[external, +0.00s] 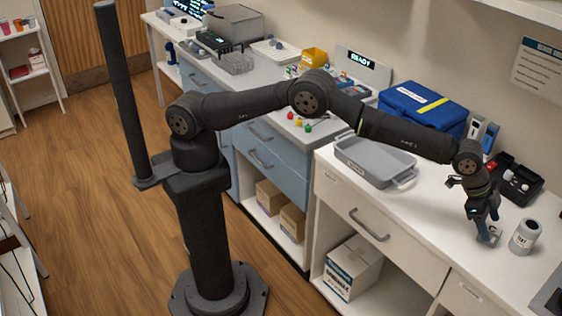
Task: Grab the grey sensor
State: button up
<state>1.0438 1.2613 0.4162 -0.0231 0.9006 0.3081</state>
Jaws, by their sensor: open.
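My gripper (487,225) points down low over the white counter at the right, and it is open. Its fingertips look grey-blue and end close to the counter top. A small grey cylinder (525,237) with a pale label stands upright just right of the gripper, apart from it. I cannot tell for sure whether this cylinder is the grey sensor. Anything small between the fingers is too small and too dark to make out.
A black tray (522,191) with small items lies behind the gripper. A grey tray (368,165) and a blue case (423,108) stand to the left, with upright blue and grey items (482,132) nearby. A dark object (553,302) sits at the counter's lower right.

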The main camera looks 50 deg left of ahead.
jog(key=shift+x, duration=0.85)
jog(key=c, duration=1.1)
jog(key=shift+c, duration=0.2)
